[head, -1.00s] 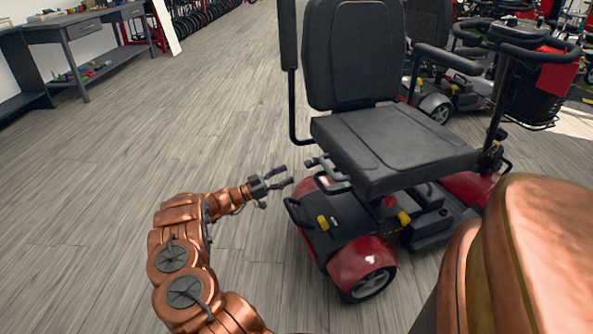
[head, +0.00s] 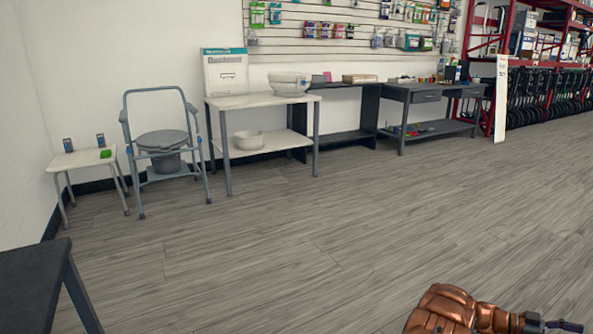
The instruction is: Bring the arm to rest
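My copper-coloured arm (head: 445,312) shows at the bottom right of the head view, low over the floor. My gripper (head: 565,326) is at its end, pointing right, partly cut off by the bottom edge. I see dark finger parts and nothing held between them, but the cut-off hides how far apart they are. Nothing touches the visible part of the arm.
A dark table (head: 35,285) stands close at the lower left. Along the wall are a small stool (head: 80,160), a commode chair (head: 163,140), a white table (head: 260,101) and a grey workbench (head: 430,88). Red racking (head: 500,40) is at the right. The middle floor is clear.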

